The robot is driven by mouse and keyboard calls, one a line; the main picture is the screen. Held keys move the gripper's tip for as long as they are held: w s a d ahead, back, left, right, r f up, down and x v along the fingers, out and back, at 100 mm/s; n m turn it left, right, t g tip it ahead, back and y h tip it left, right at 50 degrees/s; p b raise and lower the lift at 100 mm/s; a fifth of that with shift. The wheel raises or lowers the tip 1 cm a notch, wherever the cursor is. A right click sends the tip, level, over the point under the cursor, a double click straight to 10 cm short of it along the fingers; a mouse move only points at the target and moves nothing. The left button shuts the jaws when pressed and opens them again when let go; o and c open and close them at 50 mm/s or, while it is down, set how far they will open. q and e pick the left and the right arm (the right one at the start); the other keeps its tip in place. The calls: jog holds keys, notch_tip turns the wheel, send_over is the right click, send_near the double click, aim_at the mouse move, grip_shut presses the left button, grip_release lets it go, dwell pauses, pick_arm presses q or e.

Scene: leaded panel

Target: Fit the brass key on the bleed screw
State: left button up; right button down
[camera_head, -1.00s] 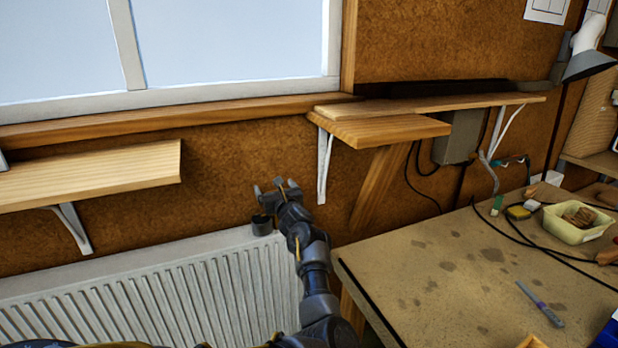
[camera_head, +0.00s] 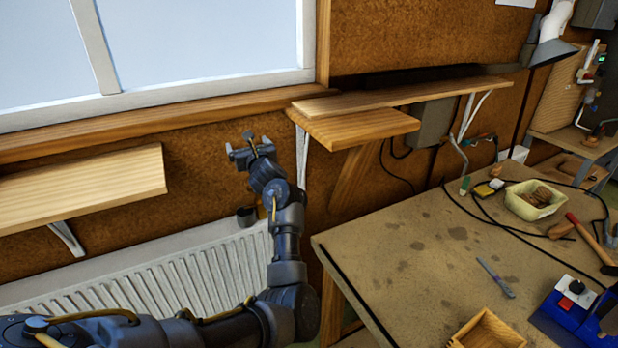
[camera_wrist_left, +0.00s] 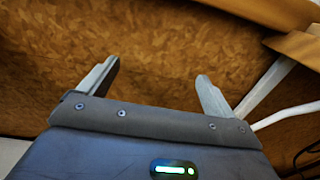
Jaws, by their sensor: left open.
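The white ribbed radiator (camera_head: 200,275) stands against the brown wall below the window. A small dark cylindrical piece (camera_head: 247,216) is at its upper right end, partly beside my arm; I cannot tell what it is. I cannot make out the bleed screw or the brass key in either view. My left gripper (camera_head: 250,143) is open in front of the wall, above the radiator and between the two wooden shelves. In the left wrist view its fingers (camera_wrist_left: 158,72) are apart with nothing between them. My right gripper is not in view.
Wooden shelves on white brackets flank my gripper, one at left (camera_head: 85,190) and one at right (camera_head: 360,125).

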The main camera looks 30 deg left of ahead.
pick_arm(q)
jog(key=s+d+r+m+t+h+b, duration=0.2)
jog(key=d+r+h, duration=0.1)
jog(key=d, duration=0.5)
jog(key=s+d+r+m+t+h+b, duration=0.2)
jog(key=s+d+m+t, duration=0.1)
jog(key=d, duration=0.4)
jog(key=s+d+f+m+h, duration=0.1)
jog(key=d+f+h, duration=0.1)
jog(key=d, duration=0.2)
jog(key=s+d+f+m+t+h+b, duration=0.1)
jog(key=d+f+h, duration=0.1)
jog(key=d, duration=0.3)
jog(key=shift+s+d+m+t+h, duration=0.2)
jog(key=shift+s+m+t+h, duration=0.1)
jog(key=shift+s+m+h, duration=0.15)
jog(key=shift+w, duration=0.1)
